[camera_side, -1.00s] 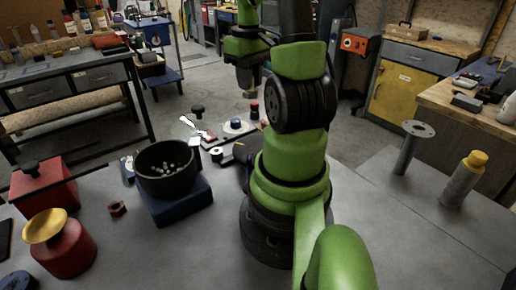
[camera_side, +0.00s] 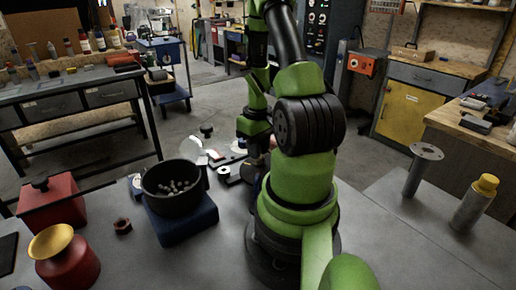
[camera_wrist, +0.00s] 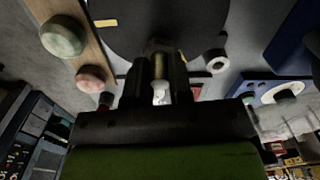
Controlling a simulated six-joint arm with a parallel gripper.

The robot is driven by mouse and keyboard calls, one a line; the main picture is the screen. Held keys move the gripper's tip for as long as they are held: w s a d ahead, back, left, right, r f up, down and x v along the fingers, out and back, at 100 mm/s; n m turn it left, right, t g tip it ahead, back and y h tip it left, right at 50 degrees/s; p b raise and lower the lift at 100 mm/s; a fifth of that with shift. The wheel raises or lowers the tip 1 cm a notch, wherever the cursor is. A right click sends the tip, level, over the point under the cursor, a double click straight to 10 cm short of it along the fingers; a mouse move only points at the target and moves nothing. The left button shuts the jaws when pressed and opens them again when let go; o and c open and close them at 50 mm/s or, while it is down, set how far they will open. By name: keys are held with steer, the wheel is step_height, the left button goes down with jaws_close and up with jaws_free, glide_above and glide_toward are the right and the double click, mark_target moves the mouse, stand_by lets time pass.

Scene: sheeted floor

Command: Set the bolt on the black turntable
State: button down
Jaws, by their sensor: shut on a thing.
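The black turntable (camera_wrist: 205,28) is a wide dark disc with yellow marks, filling the top middle of the wrist view. My gripper (camera_wrist: 160,75) is shut on the bolt (camera_wrist: 158,66), whose brass-coloured shank shows between the two dark fingers. A dark, wider end of the bolt lies against the disc in the picture. I cannot tell whether it touches the disc or hangs just above it. In the side view my gripper (camera_side: 251,150) is low among the items behind the bowl. The bolt cannot be made out there.
A wooden board with a green button (camera_wrist: 63,36) and a pink button (camera_wrist: 91,79) borders the turntable on the left. A pale ring (camera_wrist: 215,61) lies beside it on the right. A dark bowl (camera_side: 170,204) of balls stands on a blue block (camera_side: 185,226), left of my arm.

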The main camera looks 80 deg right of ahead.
steer(key=shift+f, duration=0.2)
steer(key=c, duration=1.5)
jaws_free()
steer(key=shift+f, duration=0.1)
steer(key=o, duration=0.5)
steer(key=shift+c, duration=0.2)
